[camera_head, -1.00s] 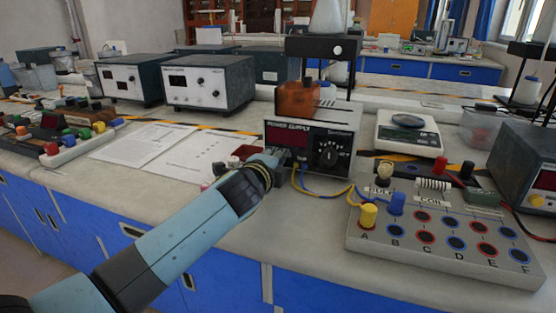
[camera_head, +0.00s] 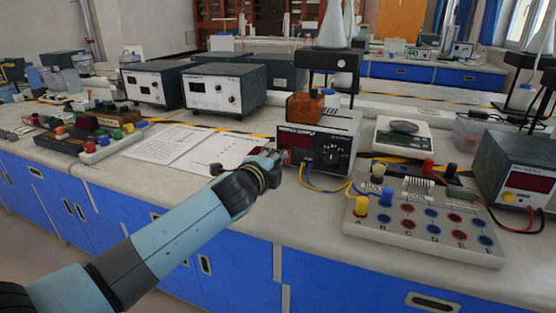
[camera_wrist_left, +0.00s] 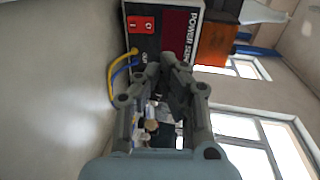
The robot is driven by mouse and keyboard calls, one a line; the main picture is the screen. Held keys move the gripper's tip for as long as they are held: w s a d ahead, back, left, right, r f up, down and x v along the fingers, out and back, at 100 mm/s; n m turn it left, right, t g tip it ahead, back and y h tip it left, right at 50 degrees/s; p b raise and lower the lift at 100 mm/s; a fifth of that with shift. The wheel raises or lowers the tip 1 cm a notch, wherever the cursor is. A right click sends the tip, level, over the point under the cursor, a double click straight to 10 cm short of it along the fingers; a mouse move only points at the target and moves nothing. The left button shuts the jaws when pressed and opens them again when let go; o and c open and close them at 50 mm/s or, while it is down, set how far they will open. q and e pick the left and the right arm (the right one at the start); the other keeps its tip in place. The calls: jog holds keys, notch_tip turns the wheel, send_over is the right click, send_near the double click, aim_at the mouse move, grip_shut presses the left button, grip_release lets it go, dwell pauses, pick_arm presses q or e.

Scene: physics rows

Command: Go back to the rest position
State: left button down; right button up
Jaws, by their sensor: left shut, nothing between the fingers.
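My left gripper (camera_head: 272,158) is at the left front of the power supply (camera_head: 318,142), over the bench in the head view. It is small there and partly hidden by my wrist. In the left wrist view its fingers (camera_wrist_left: 168,68) come together at the tips with nothing held. The power supply, with its red switch (camera_wrist_left: 141,24) and yellow and blue leads, also shows in the left wrist view, above the fingertips. I cannot tell the exact gap between them. My right gripper is in neither current view.
A socket board (camera_head: 425,225) wired to the power supply stands at the right, with a scale (camera_head: 403,135) behind. Paper sheets (camera_head: 170,143) lie left of my gripper. Two meter boxes (camera_head: 222,90) stand behind them. The bench's front edge runs below my arm.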

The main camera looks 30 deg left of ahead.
pick_arm(q)
jog(key=s+f+n+g, duration=0.1)
jog(key=s, duration=0.1)
jog(key=s+f+n+g, duration=0.1)
jog(key=s+n, duration=0.1)
jog(key=s, duration=0.1)
jog(key=s+f+n+g+y, duration=0.1)
jog(key=s+n, duration=0.1)
jog(key=shift+s, duration=0.4)
jog(key=s+d+n+g+h, duration=0.1)
jog(key=s+d+n+g, duration=0.2)
jog(key=s, duration=0.7)
jog(key=s+d+n+g+h, duration=0.2)
jog(key=s+d+n+g, duration=0.1)
jog(key=s, duration=0.6)
jog(key=s+d+n+g+h, duration=0.1)
jog(key=s+d+n+g, duration=0.25)
jog(key=s, duration=0.65)
notch_tip(320, 180, down, 25)
jog(key=a, duration=0.3)
jog(key=s+f+g, duration=0.2)
jog(key=s+f, duration=1.5)
jog(key=s, duration=0.2)
jog(key=shift+s+a+f, duration=0.2)
jog(key=shift+a+f, duration=0.1)
jog(key=shift+a, duration=0.15)
pick_arm(e)
jog(key=shift+w+a+f, duration=0.15)
jog(key=shift+w+a, duration=0.4)
